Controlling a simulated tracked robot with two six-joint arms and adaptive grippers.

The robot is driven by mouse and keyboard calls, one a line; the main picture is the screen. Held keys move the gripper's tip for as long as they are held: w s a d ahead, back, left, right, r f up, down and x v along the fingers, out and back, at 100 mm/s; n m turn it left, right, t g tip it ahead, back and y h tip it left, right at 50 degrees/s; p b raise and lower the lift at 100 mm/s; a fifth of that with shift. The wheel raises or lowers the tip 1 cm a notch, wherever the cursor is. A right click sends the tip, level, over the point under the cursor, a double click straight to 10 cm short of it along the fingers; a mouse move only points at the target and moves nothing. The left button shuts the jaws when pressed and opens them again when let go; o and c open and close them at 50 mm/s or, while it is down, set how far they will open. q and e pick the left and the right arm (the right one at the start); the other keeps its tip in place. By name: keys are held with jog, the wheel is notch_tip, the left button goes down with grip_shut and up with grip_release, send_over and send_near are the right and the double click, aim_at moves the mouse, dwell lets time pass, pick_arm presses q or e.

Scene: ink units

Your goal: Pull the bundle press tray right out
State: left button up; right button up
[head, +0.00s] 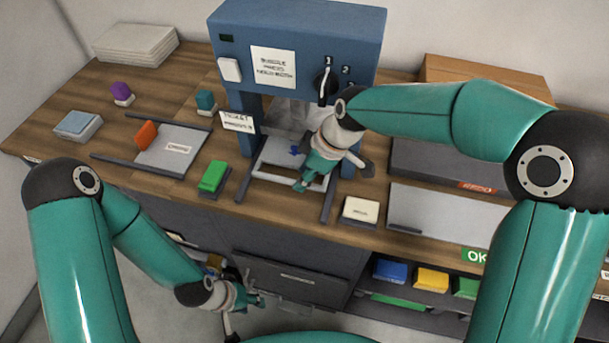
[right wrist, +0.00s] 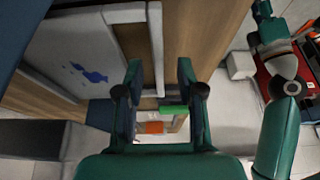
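The bundle press (head: 300,28) is a blue upright machine at the back of the wooden bench. Its pale tray (head: 270,166) lies between dark rails under the press and bears a blue ink mark. It also shows in the right wrist view (right wrist: 70,62), to the left of the fingers. My right gripper (head: 308,172) is over the tray's front part, and hides some of it. Its fingers (right wrist: 160,90) are apart, with the end of a white bar showing at the gap; I cannot tell whether they touch it. My left gripper (head: 256,301) hangs low before the cabinet; its fingers are too small to judge.
A green block (head: 213,176), an orange block (head: 146,134) and a flat pale tray (head: 170,150) lie left of the press. A cream block (head: 360,210) sits right of its rails. A dark drawer front (head: 295,278) is below the bench.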

jog(key=shift+x, duration=1.05)
jog(key=shift+c, duration=0.3)
grip_shut()
